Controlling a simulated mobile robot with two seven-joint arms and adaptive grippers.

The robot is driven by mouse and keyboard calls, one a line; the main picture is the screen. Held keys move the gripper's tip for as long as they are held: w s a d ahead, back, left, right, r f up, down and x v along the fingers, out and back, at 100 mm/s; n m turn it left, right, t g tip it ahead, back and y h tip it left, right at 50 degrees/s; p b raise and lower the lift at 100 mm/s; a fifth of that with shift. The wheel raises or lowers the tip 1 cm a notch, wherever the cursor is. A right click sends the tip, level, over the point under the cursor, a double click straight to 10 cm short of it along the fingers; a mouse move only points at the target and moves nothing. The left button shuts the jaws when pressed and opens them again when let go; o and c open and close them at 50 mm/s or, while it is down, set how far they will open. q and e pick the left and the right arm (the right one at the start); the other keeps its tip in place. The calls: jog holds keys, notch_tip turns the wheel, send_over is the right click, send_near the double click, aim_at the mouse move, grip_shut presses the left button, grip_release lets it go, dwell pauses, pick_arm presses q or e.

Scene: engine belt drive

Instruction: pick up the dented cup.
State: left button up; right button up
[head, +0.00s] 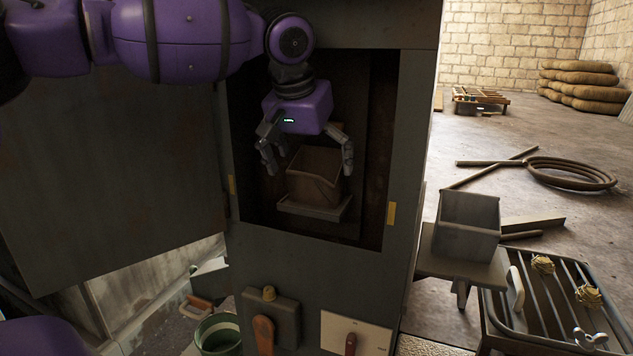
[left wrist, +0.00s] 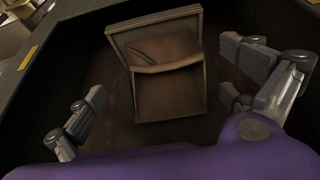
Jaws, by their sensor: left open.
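The dented cup (head: 315,180) is a brown, square, open-topped cup inside the cabinet opening. Its front rim is bent, and it stands on a small ledge (head: 316,207). In the left wrist view the cup (left wrist: 172,95) shows its open inside and the bent-in wall. My left gripper (head: 309,168) is open above the cup, with one finger to each side of it. In the left wrist view its fingers (left wrist: 160,92) stand apart, with visible gaps to the cup. My right gripper is not in view.
The cabinet's walls (head: 395,150) frame the opening closely, and its open door (head: 110,180) is at the left. A grey square cup (head: 468,225) stands on a side shelf (head: 460,265) at the right.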

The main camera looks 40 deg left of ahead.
aim_at(317, 182)
pick_arm(q)
jog(key=x, duration=0.5)
jog(key=shift+w+a+f, duration=0.1)
jog(key=shift+w, duration=0.1)
jog(key=c, duration=1.4)
